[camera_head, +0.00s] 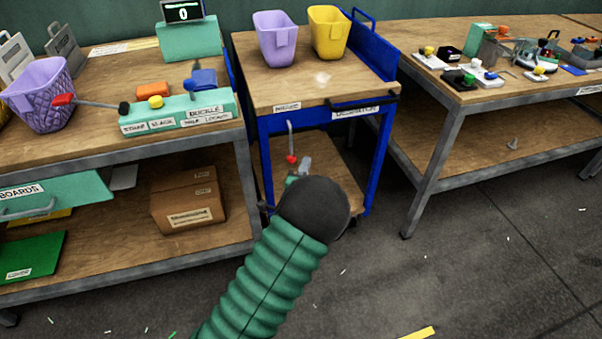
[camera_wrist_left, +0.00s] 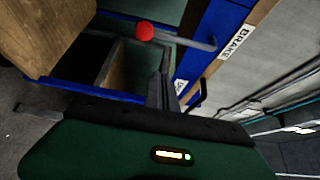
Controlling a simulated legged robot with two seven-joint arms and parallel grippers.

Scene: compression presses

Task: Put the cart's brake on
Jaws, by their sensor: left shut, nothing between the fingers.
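The blue cart (camera_head: 378,150) with a wooden top stands in the middle of the head view. Its brake lever (camera_head: 290,140) is a grey rod hanging down below the left label, with a red knob (camera_head: 291,159) at its lower end. The red knob also shows in the left wrist view (camera_wrist_left: 145,32), near a BRAKE label (camera_wrist_left: 236,42). My left gripper (camera_head: 305,163) is shut and empty, close beside the knob. Its fingers (camera_wrist_left: 164,62) point toward the lever; I cannot tell whether they touch it. My dark wrist hides part of the cart's lower shelf. My right gripper is out of view.
A purple bin (camera_head: 276,45) and a yellow bin (camera_head: 328,38) stand on the cart top. A workbench (camera_head: 120,235) with a cardboard box (camera_head: 187,200) is close on the left. Another bench (camera_head: 440,170) stands right. The floor (camera_head: 490,260) at front right is mostly clear.

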